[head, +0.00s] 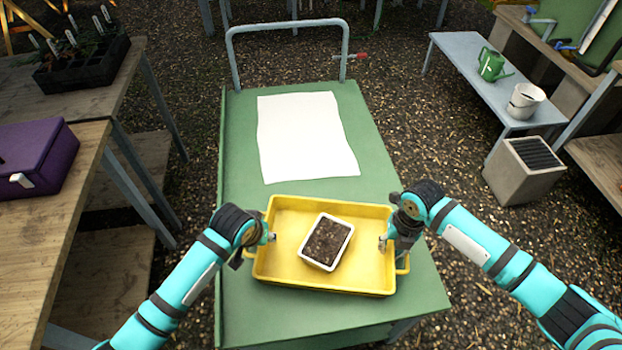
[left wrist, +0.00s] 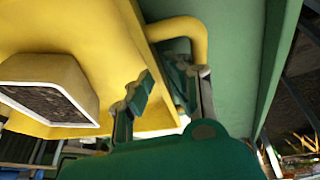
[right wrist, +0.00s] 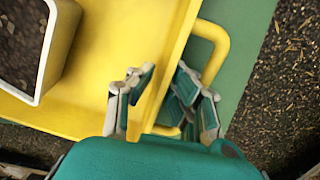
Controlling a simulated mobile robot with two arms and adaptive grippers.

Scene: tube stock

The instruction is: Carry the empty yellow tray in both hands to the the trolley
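The yellow tray (head: 287,222) rests on the near half of the green trolley top (head: 365,130). It is not empty: a white pot of dark soil (head: 327,243) stands in it. My left gripper (head: 264,240) is at the tray's left wall; in the left wrist view its fingers (left wrist: 162,92) are apart, either side of the wall beside the yellow handle (left wrist: 185,28). My right gripper (head: 388,243) is at the right wall; in the right wrist view its fingers (right wrist: 162,88) are also apart, straddling the wall by the other handle (right wrist: 215,45).
A white sheet (head: 305,137) lies on the trolley beyond the tray, below the grey push bar (head: 288,27). A wooden bench with a purple box (head: 35,160) is at left. A blue-grey bench (head: 465,65) with a green watering can (head: 491,65) is at right. Gravel lies between.

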